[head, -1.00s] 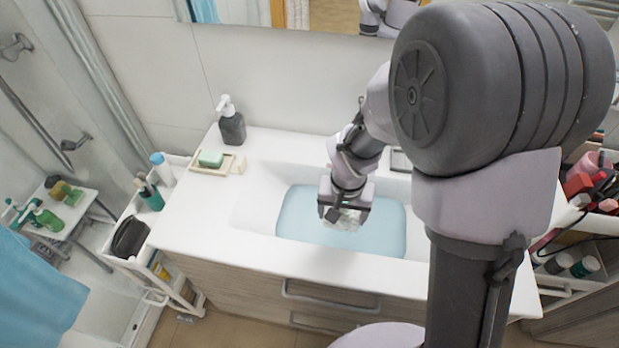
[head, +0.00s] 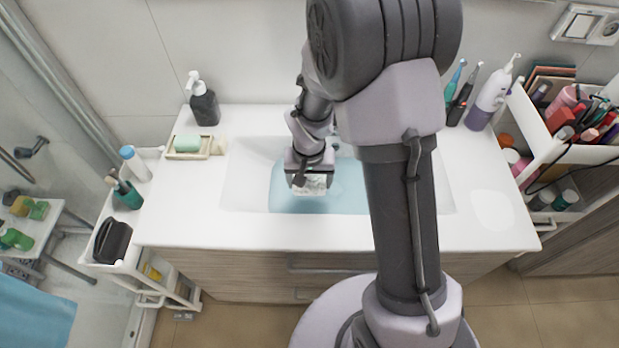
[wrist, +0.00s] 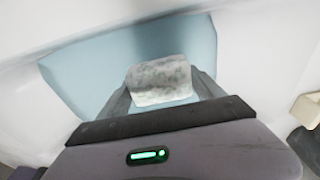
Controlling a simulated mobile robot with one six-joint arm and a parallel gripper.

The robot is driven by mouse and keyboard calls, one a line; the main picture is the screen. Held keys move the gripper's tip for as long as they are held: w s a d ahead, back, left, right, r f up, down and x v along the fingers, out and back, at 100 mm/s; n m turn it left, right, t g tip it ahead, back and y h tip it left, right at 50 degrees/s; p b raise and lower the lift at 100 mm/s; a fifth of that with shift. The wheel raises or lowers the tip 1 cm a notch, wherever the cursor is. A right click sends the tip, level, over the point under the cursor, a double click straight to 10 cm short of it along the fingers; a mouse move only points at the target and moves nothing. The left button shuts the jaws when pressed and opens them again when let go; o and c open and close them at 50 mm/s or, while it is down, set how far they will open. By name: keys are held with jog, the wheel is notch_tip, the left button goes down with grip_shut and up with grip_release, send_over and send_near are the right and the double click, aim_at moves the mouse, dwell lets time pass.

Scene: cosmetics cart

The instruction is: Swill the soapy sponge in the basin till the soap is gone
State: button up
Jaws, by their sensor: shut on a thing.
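My gripper (head: 309,185) is over the basin, pointing down, and shut on the sponge. The sponge (wrist: 160,80) looks pale grey-white and mottled, as if covered in suds, between the two fingers in the wrist view. In the head view the sponge (head: 311,188) shows as a whitish patch below the jaws. The white basin (head: 243,185) is set in the counter and holds pale blue water (head: 283,197); the water also shows in the wrist view (wrist: 90,75). I cannot tell whether the sponge touches the water. My arm hides the basin's right middle.
On the counter, a green soap bar (head: 187,143) lies on a dish, left of the basin, with a dark pump bottle (head: 204,104) behind it. A white bottle (head: 490,95) and toothbrushes stand at the back right. Carts flank the counter, the right one (head: 545,125) full of cosmetics.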

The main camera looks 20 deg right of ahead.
notch_tip(320, 180, down, 8)
jog(key=b, duration=0.7)
jog(key=shift+f, duration=0.2)
jog(key=shift+o, duration=0.2)
jog(key=shift+w+a, duration=0.1)
jog(key=shift+a, duration=0.1)
jog(key=shift+a, duration=0.25)
jog(key=shift+d, duration=0.2)
jog(key=shift+d, duration=0.2)
jog(key=shift+a, duration=0.1)
jog(key=shift+a+b, duration=0.3)
jog(key=shift+b, duration=0.1)
